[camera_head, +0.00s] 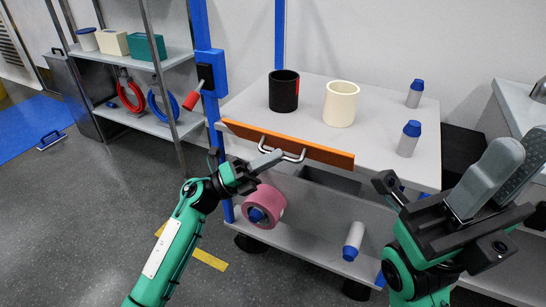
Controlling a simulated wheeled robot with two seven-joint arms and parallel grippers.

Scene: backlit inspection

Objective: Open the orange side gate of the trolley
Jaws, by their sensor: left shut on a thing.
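The orange side gate (325,153) is a long narrow board along the near edge of the trolley's top shelf (300,115). Its bright metal handle (296,157) sticks out toward me. My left gripper (268,160) is shut on the left part of this handle. The gate's right end lies in front of the shelf edge; whether it has swung at all I cannot tell. My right gripper (505,165) is at the right, in front of the trolley and apart from the gate. Its grey fingers look spread, with nothing between them.
A black mug (284,91), a cream mug (340,104) and blue-capped bottles (409,139) stand on the top shelf. A pink roll (268,204) and a bottle (353,241) lie on the lower shelf. Blue posts (208,60) rise at the left.

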